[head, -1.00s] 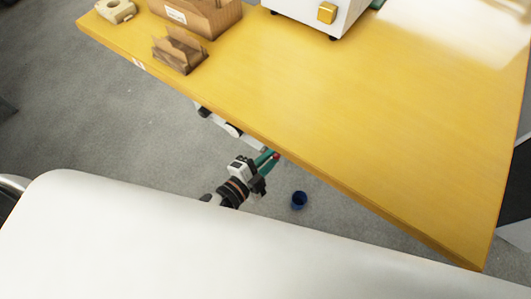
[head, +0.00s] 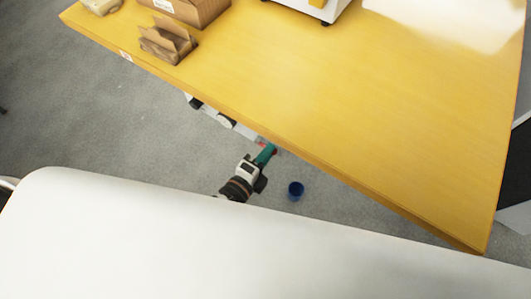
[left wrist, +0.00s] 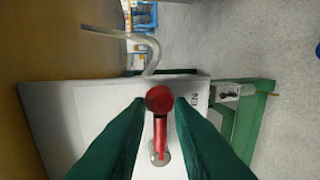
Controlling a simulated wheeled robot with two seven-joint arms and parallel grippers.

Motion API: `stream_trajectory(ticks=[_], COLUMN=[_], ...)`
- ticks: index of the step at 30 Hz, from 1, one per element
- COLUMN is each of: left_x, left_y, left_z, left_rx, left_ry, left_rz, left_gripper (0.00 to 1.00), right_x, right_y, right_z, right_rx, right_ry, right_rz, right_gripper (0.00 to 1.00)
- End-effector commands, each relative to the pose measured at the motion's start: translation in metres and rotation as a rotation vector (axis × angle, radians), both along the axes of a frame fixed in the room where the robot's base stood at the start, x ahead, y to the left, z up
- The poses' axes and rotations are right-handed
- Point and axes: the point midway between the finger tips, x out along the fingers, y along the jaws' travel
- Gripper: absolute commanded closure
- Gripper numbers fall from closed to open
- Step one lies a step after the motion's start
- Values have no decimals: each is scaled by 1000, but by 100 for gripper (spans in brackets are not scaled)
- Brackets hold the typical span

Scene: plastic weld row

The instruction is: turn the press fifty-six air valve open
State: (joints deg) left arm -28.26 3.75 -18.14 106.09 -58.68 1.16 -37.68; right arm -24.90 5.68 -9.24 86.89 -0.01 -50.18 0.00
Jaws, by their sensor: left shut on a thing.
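The air valve's red lever (left wrist: 160,130) has a round red knob (left wrist: 160,97) at its end. It is mounted at a round metal pivot on a white panel (left wrist: 95,115), which carries partly hidden lettering. My left gripper (left wrist: 160,104) has green fingers on both sides of the knob and is shut on the lever. In the head view my left gripper (head: 267,153) reaches under the front edge of the yellow table, and most of the valve is hidden there. My right gripper is not in view.
The yellow table (head: 330,100) overhangs the work spot. Cardboard boxes (head: 168,42) stand at its back left. A blue cup-like bin (head: 296,190) is on the grey floor right of my gripper. A clear hose (left wrist: 150,55) and green frame (left wrist: 245,125) flank the panel.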

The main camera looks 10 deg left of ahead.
Motion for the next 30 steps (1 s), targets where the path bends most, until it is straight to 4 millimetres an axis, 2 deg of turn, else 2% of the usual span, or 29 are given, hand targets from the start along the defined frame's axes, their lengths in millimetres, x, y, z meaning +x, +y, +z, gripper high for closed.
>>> stream_trajectory(ticks=[10,11,13,23,26,30], left_x=[-1,-1,-1,-3,-13,-39], left_y=[0,0,0,1,4,13], left_z=[-2,-2,-1,-1,1,5], left_rx=[5,5,4,3,2,1], left_ry=[1,1,2,2,3,7], left_rz=[0,0,0,1,1,2], left_gripper=[100,78,67,67,67,67], right_x=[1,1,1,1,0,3], right_y=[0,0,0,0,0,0], right_z=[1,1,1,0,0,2], right_rx=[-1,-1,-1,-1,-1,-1], right_ry=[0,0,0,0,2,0], right_rz=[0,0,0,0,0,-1], right_gripper=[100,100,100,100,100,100])
